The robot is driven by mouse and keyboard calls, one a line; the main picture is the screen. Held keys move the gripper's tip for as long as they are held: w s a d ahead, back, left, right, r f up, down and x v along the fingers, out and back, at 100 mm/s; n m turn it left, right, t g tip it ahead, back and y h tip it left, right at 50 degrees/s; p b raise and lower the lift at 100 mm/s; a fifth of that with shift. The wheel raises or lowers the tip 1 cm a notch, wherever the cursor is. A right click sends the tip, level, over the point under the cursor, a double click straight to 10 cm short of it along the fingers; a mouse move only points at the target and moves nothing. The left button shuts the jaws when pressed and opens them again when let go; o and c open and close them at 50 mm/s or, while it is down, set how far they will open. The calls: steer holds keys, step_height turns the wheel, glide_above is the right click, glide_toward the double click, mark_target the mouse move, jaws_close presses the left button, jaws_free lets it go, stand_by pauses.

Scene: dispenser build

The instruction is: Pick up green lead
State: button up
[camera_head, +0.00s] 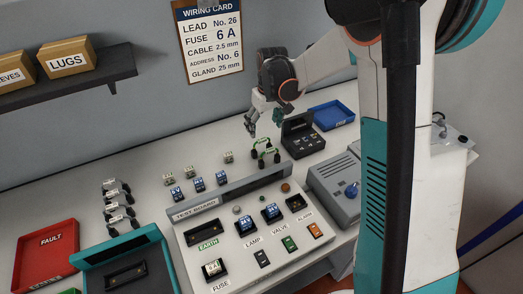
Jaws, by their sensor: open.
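The green lead (265,152) is a small bright green and black piece. It is on the white bench behind the test board's raised back edge. My gripper (263,127) is above it and slightly behind, with its fingers apart and pointing down. Nothing shows between the fingers. A visible gap seems to lie between the fingertips and the lead, but the exact height is hard to tell.
The test board (218,234) is in front of the lead. A dark device (302,137) and a blue tray (331,115) are to its right. A grey box (338,186) stands right of the board. Small blocks (197,184) and black leads (119,206) are left. A red fault tray (46,255) is far left.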

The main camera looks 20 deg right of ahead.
mark_target(262, 139)
steer(key=f, duration=0.2)
steer(key=f+b, duration=0.1)
steer(key=f, duration=0.2)
steer(key=f+b, duration=0.1)
steer(key=f, duration=0.2)
steer(key=shift+w+a, duration=0.25)
steer(key=shift+a, duration=0.1)
steer(key=shift+r, duration=0.1)
steer(key=shift+c, duration=0.5)
steer(key=c, duration=1)
